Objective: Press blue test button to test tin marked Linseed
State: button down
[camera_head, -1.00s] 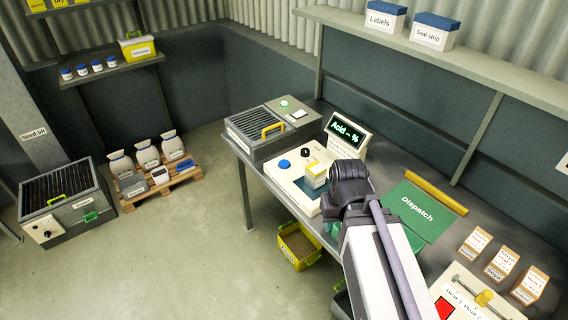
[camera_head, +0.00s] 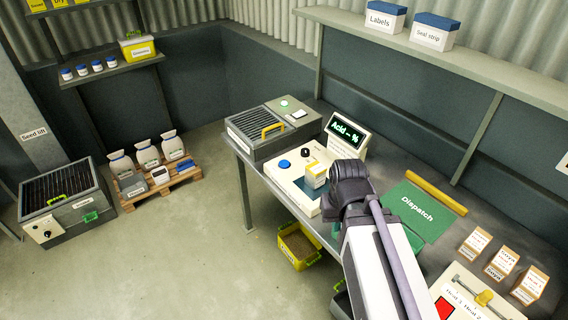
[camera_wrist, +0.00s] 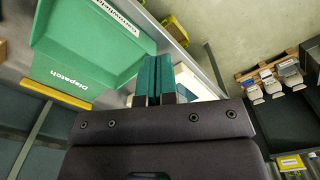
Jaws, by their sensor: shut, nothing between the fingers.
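The blue test button (camera_head: 284,164) sits on the left part of a white tester panel (camera_head: 296,186) on the bench. A small tin (camera_head: 316,177) with a white and yellow label stands on the panel, right of the button; its writing is too small to read. The tester's display (camera_head: 346,134) reads "Acid – %". In the wrist view, my gripper (camera_wrist: 154,78) has its teal fingers together with nothing between them.
A black knob (camera_head: 305,153) is beside the button. A grey slotted box (camera_head: 272,131) with a yellow handle stands left of the tester. A shelf (camera_head: 440,55) overhangs the back.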

dwell(0.4)
jog(key=m+t+y+b, duration=0.1)
jog(key=t+y+b, duration=0.55)
jog(key=b, duration=0.25)
send_over(286, 162)
notch_tip(286, 162, down, 4)
jog(key=shift+a+r+t+h, duration=0.1)
jog(key=shift+r+t+h, duration=0.05)
jog(key=shift+t+h, duration=0.25)
notch_tip(286, 162, down, 9)
jog(key=b, duration=0.9)
jog(key=shift+f+b, duration=0.3)
jog(key=shift+f, duration=0.05)
